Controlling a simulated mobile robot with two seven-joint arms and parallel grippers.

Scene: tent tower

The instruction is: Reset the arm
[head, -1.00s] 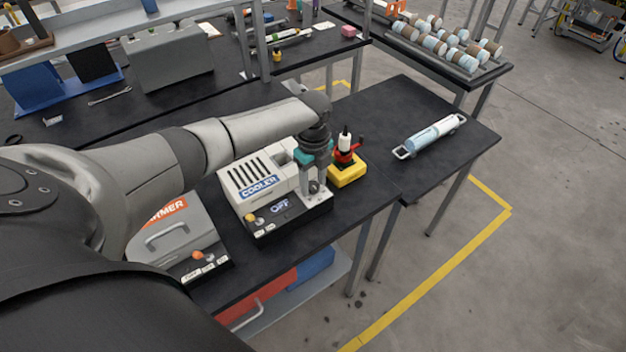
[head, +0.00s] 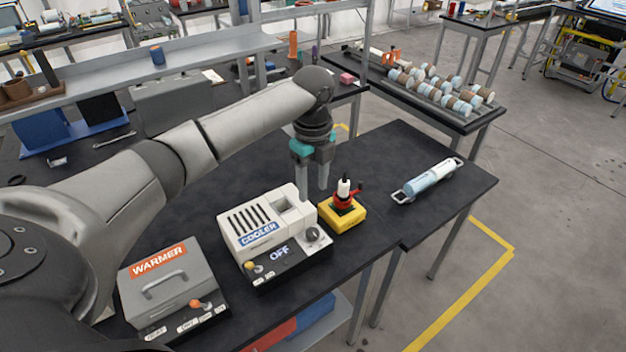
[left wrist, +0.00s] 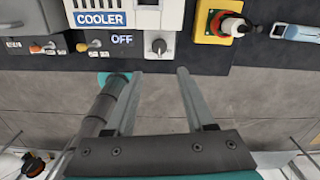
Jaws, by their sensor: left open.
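My left gripper (head: 316,178) hangs fingers down in the head view, behind the cooler and the yellow-based device. Its fingers are apart with nothing between them, as the left wrist view (left wrist: 158,80) also shows. The white cooler (head: 262,222) reads OFF and has a round knob (head: 312,234) on its front; the knob also shows in the left wrist view (left wrist: 158,46). The fingers are clear of the knob. A dark arm segment with a teal end (left wrist: 115,78) shows beside the left finger in the wrist view, perhaps my right arm; its fingers cannot be made out.
The grey warmer (head: 170,290) stands left of the cooler. A yellow block with a red part and white top (head: 342,210) stands right of it. A pale blue cylinder with end handles (head: 428,180) lies on the right table. A rack of cylinders (head: 440,95) stands behind.

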